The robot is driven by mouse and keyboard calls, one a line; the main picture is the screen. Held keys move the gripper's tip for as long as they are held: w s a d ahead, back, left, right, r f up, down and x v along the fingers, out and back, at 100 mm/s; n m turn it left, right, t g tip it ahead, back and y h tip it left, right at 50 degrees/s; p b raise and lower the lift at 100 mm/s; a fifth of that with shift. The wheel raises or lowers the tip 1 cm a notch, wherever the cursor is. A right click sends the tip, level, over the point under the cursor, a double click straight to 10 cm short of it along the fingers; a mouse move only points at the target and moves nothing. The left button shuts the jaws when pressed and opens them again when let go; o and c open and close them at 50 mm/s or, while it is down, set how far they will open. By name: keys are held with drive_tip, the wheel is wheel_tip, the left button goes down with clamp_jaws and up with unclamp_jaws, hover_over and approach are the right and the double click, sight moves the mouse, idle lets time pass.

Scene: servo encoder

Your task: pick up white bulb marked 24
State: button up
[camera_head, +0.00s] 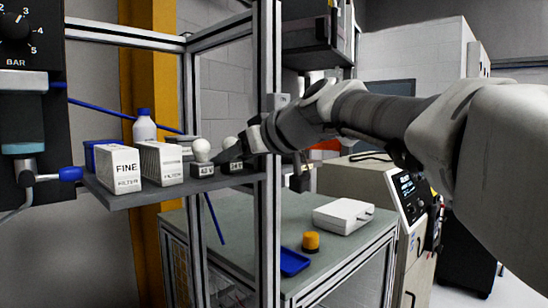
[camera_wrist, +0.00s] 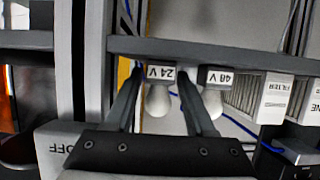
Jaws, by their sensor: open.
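The white bulb marked 24 V (camera_wrist: 157,101) shows upside down in the wrist view, its dark labelled base against the shelf. My gripper (camera_wrist: 160,75) is open, with one finger on each side of this bulb; I cannot tell whether either finger touches it. In the head view the 24 V bulb (camera_head: 230,141) is partly hidden behind my gripper (camera_head: 234,153), which reaches in from the right past the frame post. A similar bulb marked 48 V (camera_wrist: 212,103) stands beside it, just outside one finger; it also shows in the head view (camera_head: 202,148).
The shelf (camera_head: 130,198) also carries white filter boxes (camera_head: 118,170) and a blue-capped bottle (camera_head: 144,127) to the left. A metal frame post (camera_head: 267,230) stands close to my gripper. Below is a bench with a blue tray (camera_head: 294,262) and an orange-topped knob (camera_head: 311,241).

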drive_tip(key=shift+w+a+f, duration=0.15)
drive_tip(key=shift+w+a, duration=0.2)
drive_tip(key=shift+d, duration=0.1)
drive_tip(key=shift+c, duration=0.3)
clamp_jaws()
